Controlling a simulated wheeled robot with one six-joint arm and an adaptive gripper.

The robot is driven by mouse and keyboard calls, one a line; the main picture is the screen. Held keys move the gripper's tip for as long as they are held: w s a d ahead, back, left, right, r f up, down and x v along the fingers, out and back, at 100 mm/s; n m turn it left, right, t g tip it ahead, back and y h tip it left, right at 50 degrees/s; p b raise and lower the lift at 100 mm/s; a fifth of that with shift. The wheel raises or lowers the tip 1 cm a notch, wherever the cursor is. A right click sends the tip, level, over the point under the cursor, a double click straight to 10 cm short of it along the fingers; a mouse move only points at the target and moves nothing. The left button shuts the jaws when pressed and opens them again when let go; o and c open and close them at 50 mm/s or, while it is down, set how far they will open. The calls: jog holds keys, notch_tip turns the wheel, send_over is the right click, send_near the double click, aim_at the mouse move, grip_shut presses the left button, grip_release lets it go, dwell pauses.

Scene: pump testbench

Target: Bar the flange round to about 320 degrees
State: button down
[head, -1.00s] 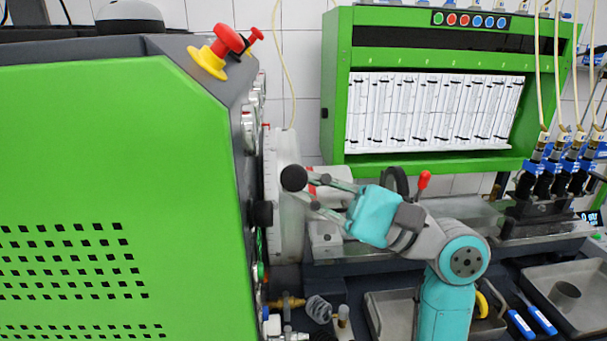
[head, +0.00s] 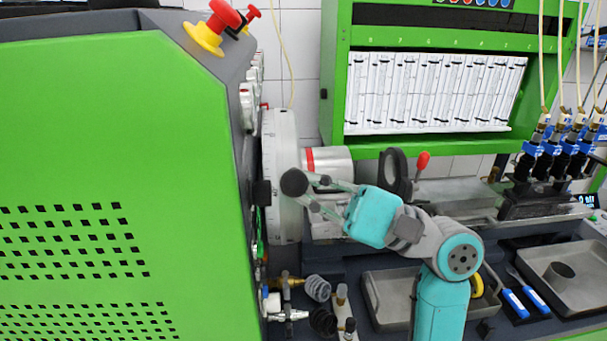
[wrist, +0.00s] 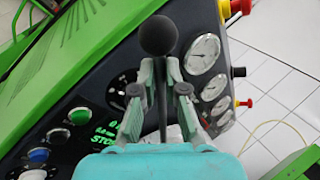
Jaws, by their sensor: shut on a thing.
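The flange is a pale upright disc (head: 280,150), seen nearly edge-on beside the green cabinet in the head view. My gripper (head: 308,190) is in front of it, its fingers pointing left. In the wrist view my gripper (wrist: 160,75) is shut on a thin dark bar (wrist: 162,100) that runs between the fingers. The bar ends in a black ball knob (wrist: 159,35) beyond the fingertips. The knob also shows in the head view (head: 294,182), overlapping the flange. The bar's joint with the flange is hidden, and no angle marks are readable.
A silver cylinder with a red band (head: 330,165) sits just behind my gripper. The green cabinet (head: 110,180) fills the left. Gauges (wrist: 203,54) and buttons (wrist: 79,116) line its panel. Fittings (head: 285,300) and a metal tray (head: 390,295) lie below.

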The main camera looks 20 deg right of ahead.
jog(key=shift+s+f, duration=0.15)
jog(key=shift+f, duration=0.1)
jog(key=shift+s+a+f+n+g+y, duration=0.1)
jog(key=shift+s+f+n+g+y, duration=0.1)
jog(key=shift+s+f+n+g, duration=0.3)
jog(key=shift+s+a+f+n+y, duration=0.1)
jog(key=shift+f+n+y, duration=0.15)
jog(key=shift+f, duration=0.45)
jog(key=shift+f, duration=0.1)
jog(key=shift+s+a+f+n, duration=0.1)
jog(key=shift+s+f+n, duration=0.25)
jog(key=shift+f, duration=0.3)
jog(key=shift+s+a+f+n, duration=0.1)
jog(key=shift+f+n, duration=0.3)
jog(key=shift+f, duration=0.2)
jog(key=shift+g, duration=0.3)
jog(key=shift+s+f, duration=0.1)
jog(key=shift+f, duration=0.25)
jog(key=shift+r, duration=0.1)
